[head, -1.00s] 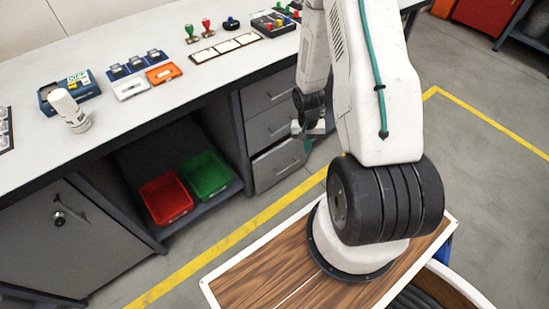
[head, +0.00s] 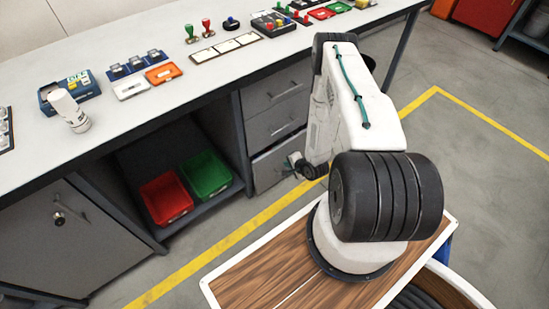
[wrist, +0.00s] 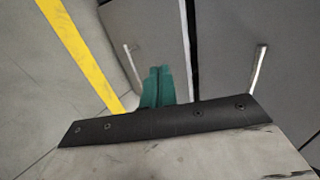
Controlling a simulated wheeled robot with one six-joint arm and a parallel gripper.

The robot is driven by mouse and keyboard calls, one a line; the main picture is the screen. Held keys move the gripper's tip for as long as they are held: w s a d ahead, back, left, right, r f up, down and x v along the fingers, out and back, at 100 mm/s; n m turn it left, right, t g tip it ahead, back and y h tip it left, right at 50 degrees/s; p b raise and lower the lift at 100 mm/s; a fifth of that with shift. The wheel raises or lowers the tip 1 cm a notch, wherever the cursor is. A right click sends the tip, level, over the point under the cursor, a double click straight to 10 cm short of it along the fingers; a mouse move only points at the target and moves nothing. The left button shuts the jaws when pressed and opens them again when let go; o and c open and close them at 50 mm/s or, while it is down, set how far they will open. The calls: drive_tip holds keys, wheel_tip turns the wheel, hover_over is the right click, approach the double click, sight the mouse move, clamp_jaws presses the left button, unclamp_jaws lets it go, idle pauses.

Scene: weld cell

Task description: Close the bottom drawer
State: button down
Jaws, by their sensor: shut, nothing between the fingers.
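The bottom drawer (head: 268,168) is the lowest of a grey stack under the bench, and my gripper partly covers it in the head view. A pale top edge shows in both views, so it seems to stand out a little from the drawer above. In the wrist view its grey front (wrist: 150,35) has a bar handle (wrist: 133,65). My gripper (wrist: 157,72) has its green fingers shut and empty, in front of this drawer's face near the handle. Whether the fingertips touch the front I cannot tell.
The middle drawer (head: 275,124) and top drawer (head: 275,88) above look shut. Left of the stack, a red bin (head: 165,198) and a green bin (head: 207,174) sit on a low shelf. A yellow floor line (head: 225,238) crosses clear floor before the bench.

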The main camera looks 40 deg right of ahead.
sight(271, 156)
drive_tip(key=shift+w+r+x, duration=0.3)
drive_tip(key=shift+x, duration=1.5)
drive_tip(key=shift+w+r+x, duration=0.3)
drive_tip(key=shift+r+x, duration=0.05)
drive_tip(key=shift+x, duration=1.5)
drive_tip(key=shift+w+r+x, duration=0.3)
drive_tip(key=shift+x, duration=1.5)
drive_tip(key=w, duration=0.4)
drive_tip(key=shift+w+a, duration=0.1)
drive_tip(key=shift+w, duration=0.25)
drive_tip(key=shift+w+r, duration=0.2)
